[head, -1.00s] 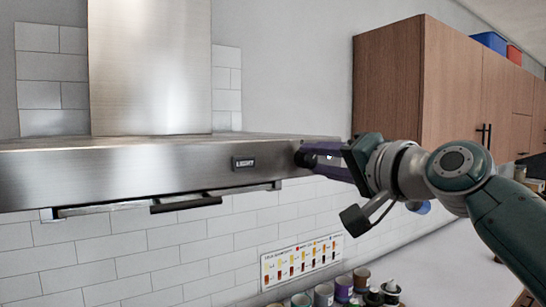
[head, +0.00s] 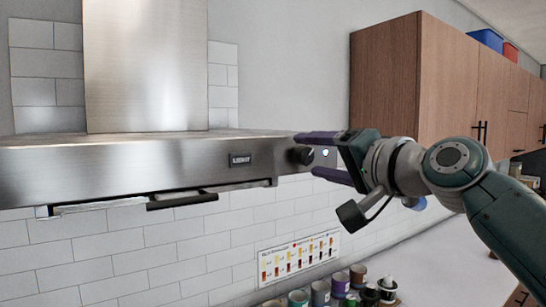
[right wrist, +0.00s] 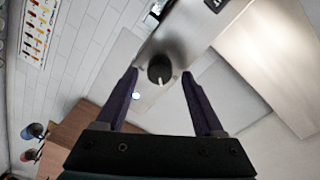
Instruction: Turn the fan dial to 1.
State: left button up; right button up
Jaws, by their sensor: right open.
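The fan dial (head: 302,155) is a round black knob on the right end of the steel hood's front face. It also shows in the right wrist view (right wrist: 160,68), with a pale pointer line on it. My right gripper (head: 318,154) is open at the dial, one finger above its level and one below in the head view. In the right wrist view its two purple fingers (right wrist: 158,88) stand apart on either side of the dial, with gaps showing. The dial's number markings cannot be read. My left gripper is not in view.
The steel range hood (head: 120,170) carries a LIGHT label (head: 241,159) left of the dial and a dark bar handle (head: 182,200) below. Wooden cabinets (head: 430,85) stand behind my right arm. Several jars (head: 320,293) and a colour chart (head: 299,257) are below.

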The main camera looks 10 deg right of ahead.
jog(key=b+v, duration=0.4)
jog(key=v, duration=0.6)
jog(key=shift+w, duration=0.1)
jog(key=s+a+f+n+g+h+p, duration=0.25)
jog(key=s+f+n+g+p, duration=0.35)
jog(key=s+f, duration=0.75)
jog(key=s+f+n+g+h+p, duration=0.1)
jog(key=s+f+n+g, duration=0.1)
jog(key=s, duration=0.5)
jog(key=s+f+n+g+h+p, duration=0.1)
jog(key=s+f+g, duration=0.4)
jog(key=s, duration=0.3)
jog(key=shift+s+d+n+h, duration=0.2)
jog(key=shift+s+n+h, duration=0.1)
jog(key=shift+n+h, duration=0.1)
